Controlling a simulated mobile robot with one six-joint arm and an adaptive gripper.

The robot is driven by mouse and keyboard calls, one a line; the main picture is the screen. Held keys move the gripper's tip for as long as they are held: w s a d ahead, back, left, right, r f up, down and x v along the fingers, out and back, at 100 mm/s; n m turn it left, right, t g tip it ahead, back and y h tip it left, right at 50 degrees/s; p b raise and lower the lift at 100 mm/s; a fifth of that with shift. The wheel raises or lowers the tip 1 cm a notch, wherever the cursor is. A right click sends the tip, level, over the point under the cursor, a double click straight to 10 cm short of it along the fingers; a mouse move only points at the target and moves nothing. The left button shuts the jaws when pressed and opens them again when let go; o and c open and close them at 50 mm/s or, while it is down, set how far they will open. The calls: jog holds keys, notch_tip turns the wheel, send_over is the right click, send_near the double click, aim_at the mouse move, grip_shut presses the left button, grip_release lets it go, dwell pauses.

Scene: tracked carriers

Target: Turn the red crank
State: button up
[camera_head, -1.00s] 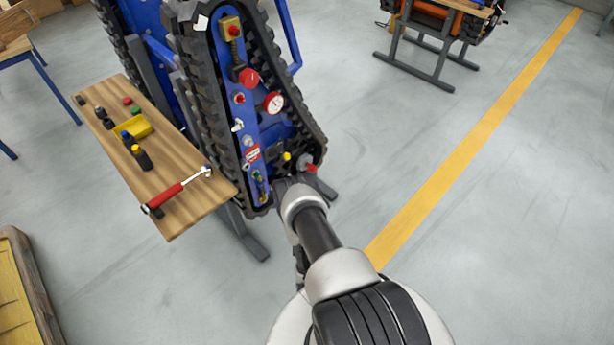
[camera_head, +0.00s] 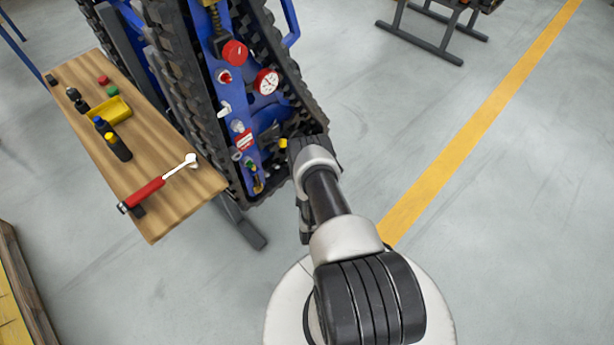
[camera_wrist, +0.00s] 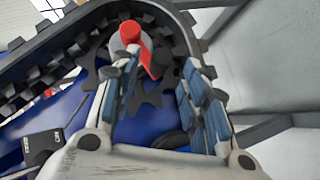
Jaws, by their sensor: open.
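The red crank (camera_wrist: 148,56) shows at the upper middle of the wrist view, a red arm on a grey round hub beside dark sprocket teeth. My gripper (camera_wrist: 160,76) is open, with its blue-padded fingers on either side of the picture. The crank lies ahead of the fingers, its red arm reaching into the gap between them in the picture. The left finger overlaps the hub's lower edge; I cannot tell if they touch. In the head view my arm covers the crank and most of my gripper.
The blue tracked carrier (camera_head: 262,120) has a red knob (camera_head: 235,52), a dial gauge (camera_head: 266,81) and several switches. A wooden bench (camera_head: 165,215) at left holds a red-handled wrench (camera_head: 158,186) and a yellow tray (camera_head: 110,110).

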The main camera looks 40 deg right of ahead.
jog(key=b+x, duration=0.2)
jog(key=x, duration=0.3)
jog(key=shift+w+d+f, duration=0.1)
jog(key=shift+w+d, duration=0.05)
jog(key=shift+c, duration=0.5)
grip_shut()
jog(key=shift+f, duration=0.1)
